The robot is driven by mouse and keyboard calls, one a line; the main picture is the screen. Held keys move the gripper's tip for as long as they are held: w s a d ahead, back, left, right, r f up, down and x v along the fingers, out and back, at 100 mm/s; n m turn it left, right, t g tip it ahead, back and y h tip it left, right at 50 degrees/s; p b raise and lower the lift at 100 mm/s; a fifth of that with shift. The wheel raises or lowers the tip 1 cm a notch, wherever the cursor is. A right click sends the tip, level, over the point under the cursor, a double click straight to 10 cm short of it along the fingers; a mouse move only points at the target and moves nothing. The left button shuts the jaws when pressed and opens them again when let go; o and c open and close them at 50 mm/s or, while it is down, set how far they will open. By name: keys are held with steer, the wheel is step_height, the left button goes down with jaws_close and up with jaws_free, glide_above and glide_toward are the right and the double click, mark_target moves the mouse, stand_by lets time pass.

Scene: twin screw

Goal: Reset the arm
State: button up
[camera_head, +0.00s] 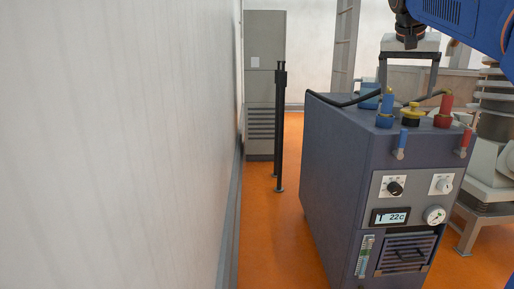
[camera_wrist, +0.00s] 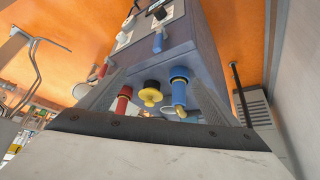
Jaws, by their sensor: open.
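My gripper (camera_head: 407,88) hangs from my blue arm at the upper right of the head view. Its two dark fingers are wide apart, with nothing seen between them. It appears above or behind the top of a blue-grey machine (camera_head: 335,150); the exact gap is unclear. In the wrist view my gripper (camera_wrist: 158,74) frames the machine's top, where a red fitting (camera_wrist: 122,104), a yellow cap (camera_wrist: 151,94) and a blue fitting (camera_wrist: 179,90) stand. The head view also shows the blue fitting (camera_head: 387,108), yellow cap (camera_head: 411,112) and red fitting (camera_head: 444,108).
A white wall (camera_head: 120,140) runs along the left. A black post (camera_head: 280,130) and a grey cabinet (camera_head: 265,75) stand behind. Dark hoses (camera_head: 345,103) lie over the machine's top. Grey equipment (camera_head: 490,165) stands at right. Orange floor (camera_head: 265,230) is clear between wall and machine.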

steer(key=s+a+f+n+y, duration=0.1)
steer(key=s+a+f, duration=0.3)
steer(key=s+f, duration=0.7)
steer(key=s+a+f+n+y, duration=0.1)
steer(key=s+a+f+n, duration=0.3)
steer(key=s+f, duration=0.6)
steer(key=s+a+f+n+y, duration=0.2)
steer(key=s+a+f, duration=0.2)
steer(key=s+f, duration=0.7)
step_height(320, 180, down, 8)
steer(key=shift+s+a+f+n, duration=0.1)
steer(key=shift+s+a+n, duration=0.2)
steer(key=shift+s+a, duration=0.05)
